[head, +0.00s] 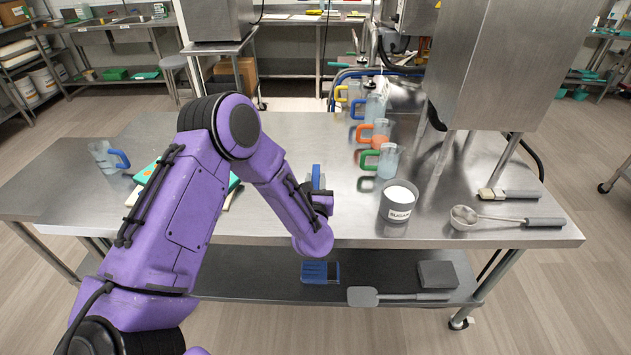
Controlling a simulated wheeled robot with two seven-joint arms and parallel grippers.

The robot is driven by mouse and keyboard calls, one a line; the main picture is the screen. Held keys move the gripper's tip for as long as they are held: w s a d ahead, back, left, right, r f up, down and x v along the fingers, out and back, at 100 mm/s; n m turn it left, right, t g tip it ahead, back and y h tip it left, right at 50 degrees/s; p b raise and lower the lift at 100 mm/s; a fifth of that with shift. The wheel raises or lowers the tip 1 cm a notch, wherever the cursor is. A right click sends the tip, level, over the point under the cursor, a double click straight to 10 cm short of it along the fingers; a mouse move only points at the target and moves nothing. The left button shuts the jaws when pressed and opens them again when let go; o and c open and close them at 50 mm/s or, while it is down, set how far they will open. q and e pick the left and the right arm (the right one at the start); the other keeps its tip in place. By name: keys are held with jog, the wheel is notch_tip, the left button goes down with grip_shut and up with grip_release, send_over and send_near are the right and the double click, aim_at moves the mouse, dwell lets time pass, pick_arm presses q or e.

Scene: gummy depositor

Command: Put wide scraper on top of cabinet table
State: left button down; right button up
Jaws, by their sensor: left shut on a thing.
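My left gripper (320,203) is shut on a blue thing (316,177), which looks like the wide scraper. Only a narrow upright blue part shows above the jaws; the rest is hidden by the gripper and my purple arm. The gripper is over the near middle part of the steel table (290,130), which seems to be the cabinet table. I cannot tell whether the blue thing touches the tabletop. My right gripper is not in view.
A sugar tub (397,203) stands right of the gripper, with several coloured-handled jugs (387,160) behind it. A brush (510,194) and a ladle (505,219) lie at the right. The lower shelf holds a blue slotted thing (318,272) and a grey spatula (400,297).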

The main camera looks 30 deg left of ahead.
pick_arm(q)
jog(key=shift+f, duration=0.15)
jog(key=c, duration=0.9)
grip_release()
jog(key=shift+o, duration=0.2)
